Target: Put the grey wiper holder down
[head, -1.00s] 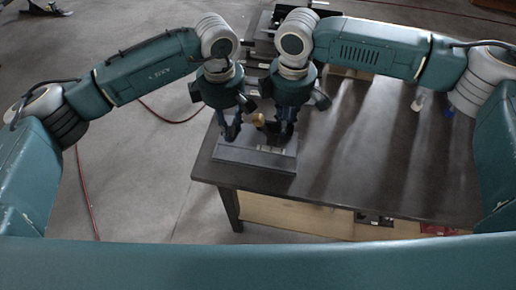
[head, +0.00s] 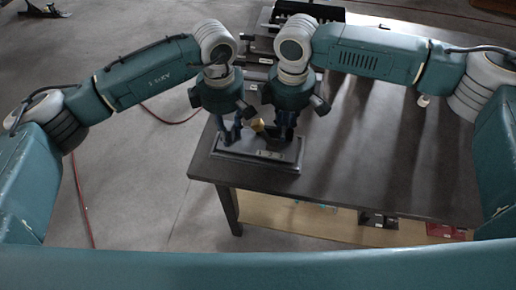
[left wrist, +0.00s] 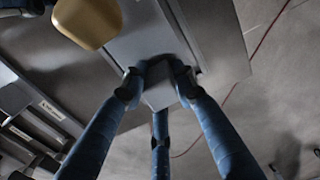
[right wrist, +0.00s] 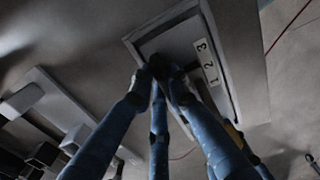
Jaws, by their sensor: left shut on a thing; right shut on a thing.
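The grey wiper holder (head: 258,157) is a flat rectangular plate with a 1-2-3 label, level at the near left corner of the table. I cannot tell whether its underside touches the table. My left gripper (head: 230,140) is shut on its left part; in the left wrist view, the fingers (left wrist: 158,75) close around a grey block (left wrist: 160,95) on the holder (left wrist: 135,38). My right gripper (head: 281,140) is shut at its right part; in the right wrist view, the fingertips (right wrist: 160,68) meet beside the label (right wrist: 207,63) and hide what they grip.
A brass-coloured part (head: 258,125) stands between the grippers and shows large in the left wrist view (left wrist: 88,20). The dark table (head: 390,165) has wide free room on the right. Dark equipment (head: 310,12) stands at the back. A lower shelf (head: 290,218) holds small items.

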